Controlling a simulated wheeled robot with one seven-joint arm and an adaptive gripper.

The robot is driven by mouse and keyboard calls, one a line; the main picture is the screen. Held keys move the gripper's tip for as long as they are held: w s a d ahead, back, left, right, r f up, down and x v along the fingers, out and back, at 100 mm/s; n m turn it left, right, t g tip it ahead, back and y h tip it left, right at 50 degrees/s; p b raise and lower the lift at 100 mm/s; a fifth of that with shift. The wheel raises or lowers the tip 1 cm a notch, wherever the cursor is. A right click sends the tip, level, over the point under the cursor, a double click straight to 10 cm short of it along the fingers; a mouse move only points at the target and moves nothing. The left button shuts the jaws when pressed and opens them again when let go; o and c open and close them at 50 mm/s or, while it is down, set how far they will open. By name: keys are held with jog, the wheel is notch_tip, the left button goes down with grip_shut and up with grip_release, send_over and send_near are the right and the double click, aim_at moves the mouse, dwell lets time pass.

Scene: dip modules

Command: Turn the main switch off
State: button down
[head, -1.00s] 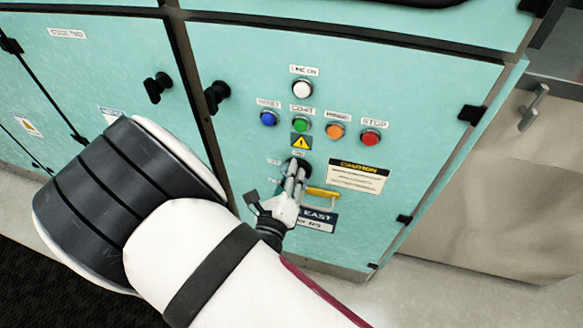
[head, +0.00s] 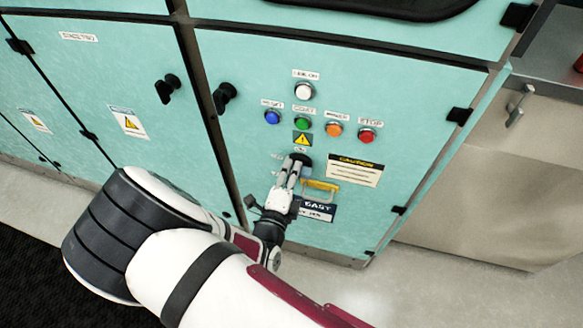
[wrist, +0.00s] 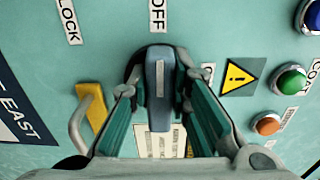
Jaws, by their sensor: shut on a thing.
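The main switch is a dark rotary knob with a grey grip bar (wrist: 160,70) on the teal cabinet door; in the head view its black base (head: 304,159) shows behind my fingers. In the wrist view the white line on the bar lines up with the OFF label (wrist: 157,15). The ON label (wrist: 208,72) is to the right of the knob, the LOCK label (wrist: 68,20) at upper left. My gripper (head: 293,174) is shut on the bar, one finger on each side; it also shows in the wrist view (wrist: 163,90). The fingers hide part of the knob's base.
Blue (head: 272,117), green (head: 302,123), orange (head: 334,130) and red (head: 367,136) buttons and a white one (head: 304,91) sit above the switch. A yellow hasp (head: 320,185) with a metal loop is close beside my gripper. Black door handles (head: 225,97) protrude at left.

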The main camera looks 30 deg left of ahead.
jog(key=shift+f+n, duration=0.1)
jog(key=shift+n, duration=0.2)
jog(key=c, duration=1.5)
grip_release()
